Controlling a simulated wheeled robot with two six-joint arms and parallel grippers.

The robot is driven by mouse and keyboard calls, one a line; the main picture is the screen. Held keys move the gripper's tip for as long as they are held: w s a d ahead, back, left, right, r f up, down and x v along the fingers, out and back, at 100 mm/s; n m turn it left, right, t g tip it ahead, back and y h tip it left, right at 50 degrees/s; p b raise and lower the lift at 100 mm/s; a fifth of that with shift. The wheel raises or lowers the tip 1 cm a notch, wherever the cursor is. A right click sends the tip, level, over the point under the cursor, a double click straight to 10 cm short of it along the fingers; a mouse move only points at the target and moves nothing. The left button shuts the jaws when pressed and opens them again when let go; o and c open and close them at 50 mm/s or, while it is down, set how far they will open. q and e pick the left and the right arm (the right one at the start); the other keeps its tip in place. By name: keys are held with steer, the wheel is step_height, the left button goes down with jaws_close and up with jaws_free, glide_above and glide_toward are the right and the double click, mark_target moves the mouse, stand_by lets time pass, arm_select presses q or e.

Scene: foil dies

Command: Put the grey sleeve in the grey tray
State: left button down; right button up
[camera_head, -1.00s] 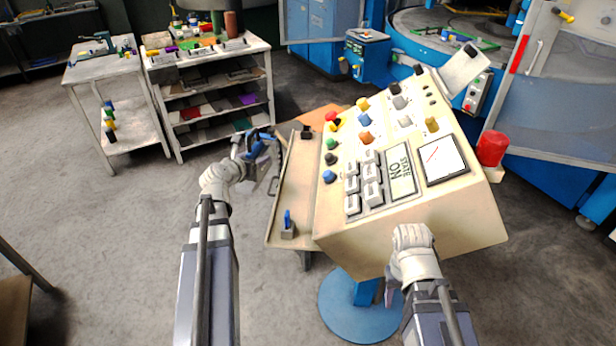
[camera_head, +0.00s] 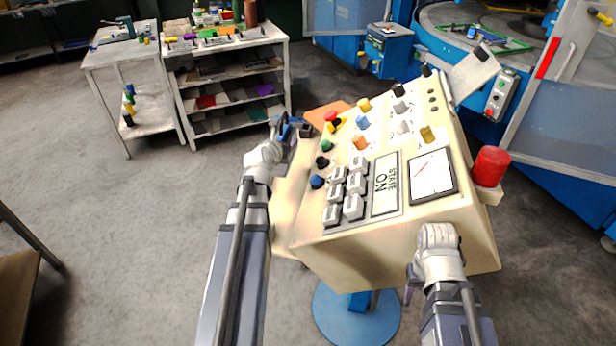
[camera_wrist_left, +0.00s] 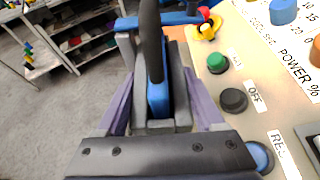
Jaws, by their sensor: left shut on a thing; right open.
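My left gripper (camera_head: 284,136) is at the far left side of the cream console, above its side ledge. In the left wrist view its purple-grey fingers (camera_wrist_left: 160,108) are shut on a grey-and-blue piece (camera_wrist_left: 157,98), with a grey body around a blue core and a dark bar rising in front. I cannot tell for sure whether this is the grey sleeve. I cannot make out the grey tray; small light holders (camera_head: 208,40) stand on the white shelf unit. My right gripper (camera_head: 409,294) is open below the console's front right edge, mostly hidden by its wrist.
The cream console (camera_head: 330,255) with knobs and buttons fills the middle. A red cylinder (camera_head: 490,166) stands at its right. The shelf unit (camera_head: 288,85) and a side table (camera_head: 104,62) stand back left. Blue machines (camera_head: 570,150) stand right.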

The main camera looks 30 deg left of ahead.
arm_select(q)
steer(key=shift+f+b, duration=3.1)
steer(key=shift+b, duration=0.05)
steer(key=shift+f, duration=0.1)
step_height(320, 180, down, 4)
steer(key=b, duration=0.4)
steer(key=shift+r, duration=0.25)
steer(key=shift+f, duration=0.1)
jaws_free()
